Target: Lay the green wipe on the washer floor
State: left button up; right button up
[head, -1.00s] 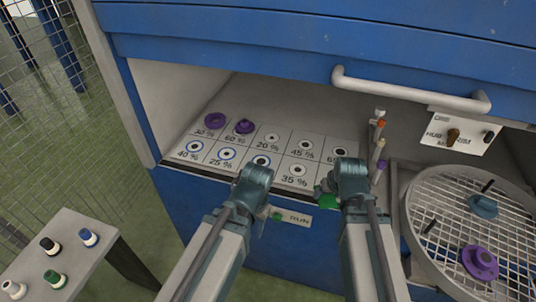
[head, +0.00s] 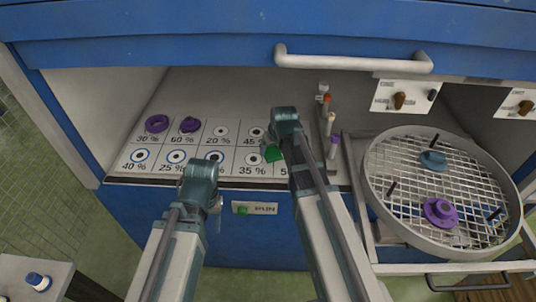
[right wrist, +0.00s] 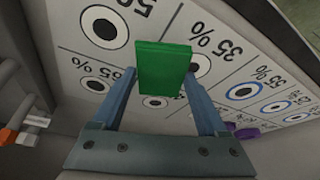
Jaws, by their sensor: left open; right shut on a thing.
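The green wipe (head: 272,154) is a small flat green piece held by my right gripper (head: 277,146), over the front right of the printed board. In the right wrist view the wipe (right wrist: 163,68) stands between the two blue fingers (right wrist: 162,98), with printed rings behind it. My left gripper (head: 203,196) is open at the front edge of the board, its fingers mostly hidden from the head camera. The washer is the blue machine (head: 200,28); its floor is not clearly told apart, and the bay behind the turntable (head: 372,205) shows little.
The board (head: 225,145) has percent labels, and purple rings (head: 157,124) lie at its left. Coloured-top sticks (head: 330,122) stand right of it. The mesh turntable, pulled out on rails, bears a purple hub (head: 440,212) and a blue knob (head: 433,160). A handle (head: 352,60) juts above.

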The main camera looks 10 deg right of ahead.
aim_at(273, 153)
jog(key=shift+w+f+b, duration=0.1)
jog(key=shift+f+b, duration=1.65)
jog(key=shift+f+b, duration=0.5)
jog(key=shift+b, duration=0.05)
jog(key=o, duration=1.1)
jog(key=shift+r, duration=0.15)
